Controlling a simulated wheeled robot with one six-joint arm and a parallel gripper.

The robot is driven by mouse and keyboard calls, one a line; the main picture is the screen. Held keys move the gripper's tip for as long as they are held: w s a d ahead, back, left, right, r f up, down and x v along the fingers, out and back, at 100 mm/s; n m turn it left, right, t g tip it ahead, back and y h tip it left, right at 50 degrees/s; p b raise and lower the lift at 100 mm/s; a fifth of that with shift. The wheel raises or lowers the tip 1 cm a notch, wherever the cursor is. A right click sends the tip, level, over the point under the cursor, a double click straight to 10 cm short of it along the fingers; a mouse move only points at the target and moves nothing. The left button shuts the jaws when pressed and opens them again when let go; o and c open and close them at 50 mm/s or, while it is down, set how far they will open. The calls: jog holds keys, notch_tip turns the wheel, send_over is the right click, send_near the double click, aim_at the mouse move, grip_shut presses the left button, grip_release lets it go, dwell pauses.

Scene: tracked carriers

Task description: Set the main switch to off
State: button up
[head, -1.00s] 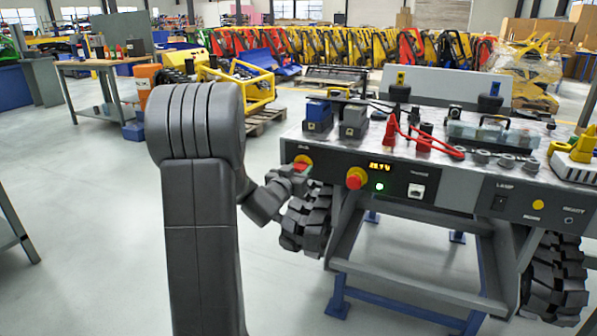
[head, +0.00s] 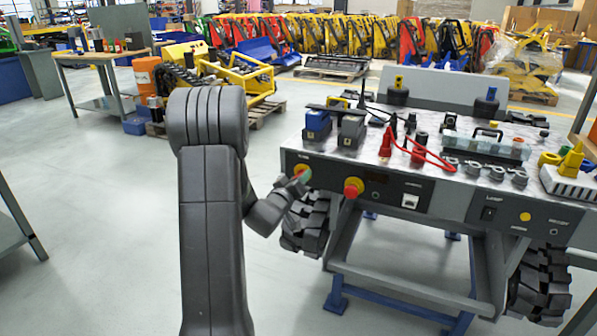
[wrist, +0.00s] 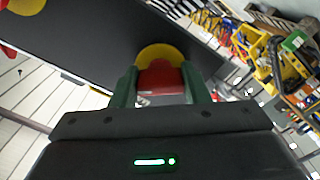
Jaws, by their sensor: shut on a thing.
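The main switch is a red handle (wrist: 160,82) on a yellow round plate (wrist: 160,53), at the left end of the carrier's dark front panel (head: 450,203). My gripper (wrist: 158,88) is shut on the red handle, with one green-sided finger on each side of it. In the head view, my gripper (head: 299,178) meets the panel at the yellow plate (head: 303,169) and hides most of the handle. The voltage display (head: 377,179) is dark, and the small lamp (head: 371,215) below it is unlit.
A red mushroom button (head: 353,187) on a yellow base sits just right of the switch. A rocker switch (head: 488,213) and a yellow button (head: 525,217) are farther right. Open floor lies to the left.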

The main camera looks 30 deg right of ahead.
jog(key=n+p, duration=0.4)
jog(key=n, duration=0.1)
jog(key=shift+r+n, duration=0.2)
jog(key=shift+n, duration=0.1)
jog(key=shift+n+p, duration=1.15)
jog(key=shift+n, duration=1.15)
jog(key=shift+f, duration=0.1)
jog(key=o, duration=1)
jog(key=v, duration=1.4)
jog(key=shift+d+p, duration=0.1)
jog(key=shift+p, duration=0.3)
